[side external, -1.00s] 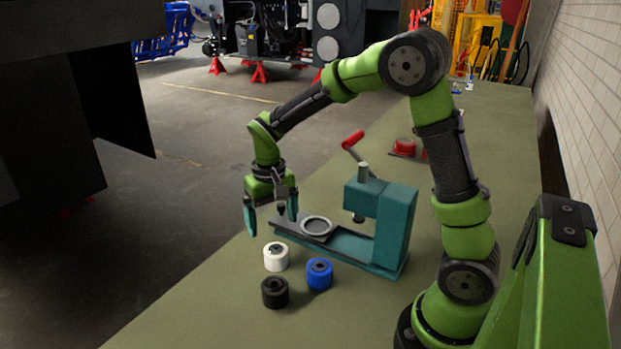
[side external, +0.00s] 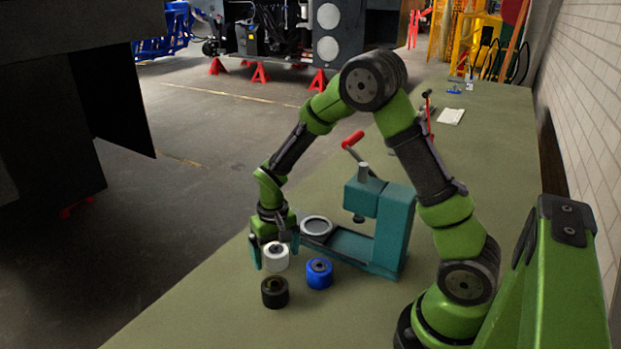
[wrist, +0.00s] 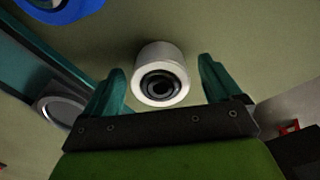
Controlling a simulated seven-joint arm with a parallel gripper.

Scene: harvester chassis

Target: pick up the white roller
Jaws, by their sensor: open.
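The white roller (side external: 276,257) stands upright on the green table, with a dark hole in its top. My gripper (side external: 275,258) is lowered around it in the side external view, its jaws apart. In the wrist view the white roller (wrist: 161,75) shows between and just beyond the two teal fingers of my gripper (wrist: 163,82). There is a gap on each side of it, so the gripper is open and holds nothing. Part of the roller's top edge is close to the fingers in the side external view.
A blue roller (side external: 319,274) stands to the right of the white one, and a black roller (side external: 275,292) stands nearer the camera. A teal press (side external: 392,228) with a round grey plate (side external: 316,228) and a red-handled lever stands behind. The table's front left is clear.

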